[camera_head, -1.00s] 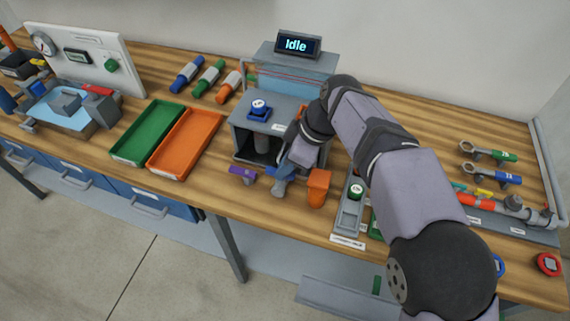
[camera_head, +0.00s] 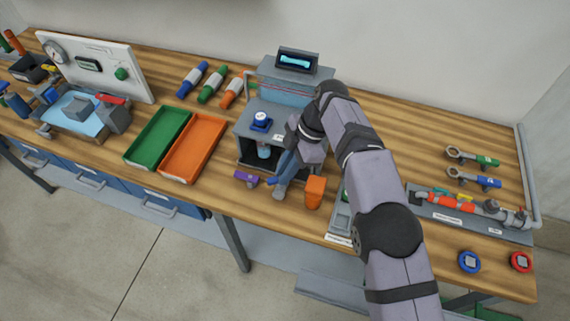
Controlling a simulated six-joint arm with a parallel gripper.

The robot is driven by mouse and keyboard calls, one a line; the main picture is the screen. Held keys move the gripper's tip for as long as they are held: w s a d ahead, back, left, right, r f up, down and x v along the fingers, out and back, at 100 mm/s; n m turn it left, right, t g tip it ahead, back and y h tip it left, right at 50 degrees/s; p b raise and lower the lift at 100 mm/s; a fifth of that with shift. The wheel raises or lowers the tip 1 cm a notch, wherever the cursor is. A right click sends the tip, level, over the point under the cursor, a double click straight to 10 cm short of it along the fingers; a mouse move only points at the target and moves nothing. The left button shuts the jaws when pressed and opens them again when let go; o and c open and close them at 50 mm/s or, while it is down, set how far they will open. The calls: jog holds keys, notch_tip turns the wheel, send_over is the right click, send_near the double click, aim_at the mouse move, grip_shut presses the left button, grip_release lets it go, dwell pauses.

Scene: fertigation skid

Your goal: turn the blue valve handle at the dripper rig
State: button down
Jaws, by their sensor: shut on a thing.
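The dripper rig (camera_head: 250,117) is a grey box with an open front bay near the middle of the bench. The blue valve handle (camera_head: 276,181) is at its front, partly covered by my gripper (camera_head: 287,172). My gripper points down at the handle and is shut on it; the fingertips are hard to make out. A small vessel (camera_head: 264,151) stands in the bay and looks light blue. The display (camera_head: 297,61) on top shows a cyan bar-like shape.
A blue-based container (camera_head: 261,121) sits on top of the rig. Green (camera_head: 157,137) and orange (camera_head: 192,147) trays lie to the left.

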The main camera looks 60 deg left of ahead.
jog(key=shift+n+p, duration=0.3)
jog(key=shift+p, duration=0.05)
dwell(0.3)
jog(key=c, duration=1.7)
grip_release()
jog(key=shift+w+r, duration=0.1)
jog(key=shift+r, duration=0.05)
jog(key=shift+w+r, duration=0.2)
jog(key=shift+r, duration=0.25)
jog(key=p+v, duration=0.3)
jog(key=v, duration=0.2)
jog(key=shift+s, duration=0.2)
jog(key=r+p, duration=0.1)
jog(key=p, duration=0.1)
jog(key=shift+w+p, duration=0.3)
